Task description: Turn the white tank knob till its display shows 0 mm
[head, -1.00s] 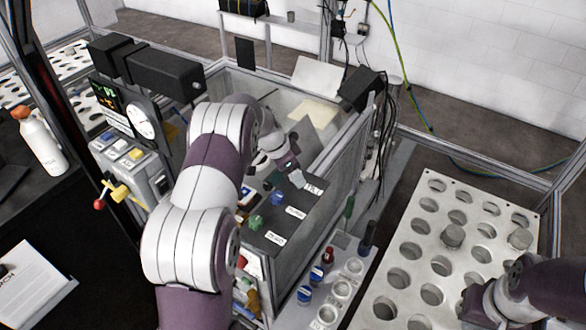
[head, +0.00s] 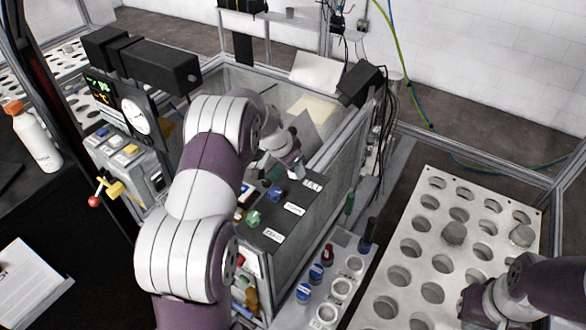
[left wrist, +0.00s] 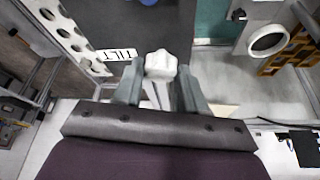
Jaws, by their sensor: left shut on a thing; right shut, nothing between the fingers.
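The white knob (left wrist: 160,66) sits between the two fingers of my left gripper (left wrist: 160,92) in the left wrist view, beside a label reading TILT (left wrist: 117,55). In the head view my left gripper (head: 297,168) is at the far end of the grey panel (head: 262,243), near that label (head: 312,186), and the knob is mostly hidden. A dark display (head: 98,90) with small lit digits stands at the left; I cannot read its value.
A blue knob (head: 274,194) and a green knob (head: 253,219) stand on the same panel.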

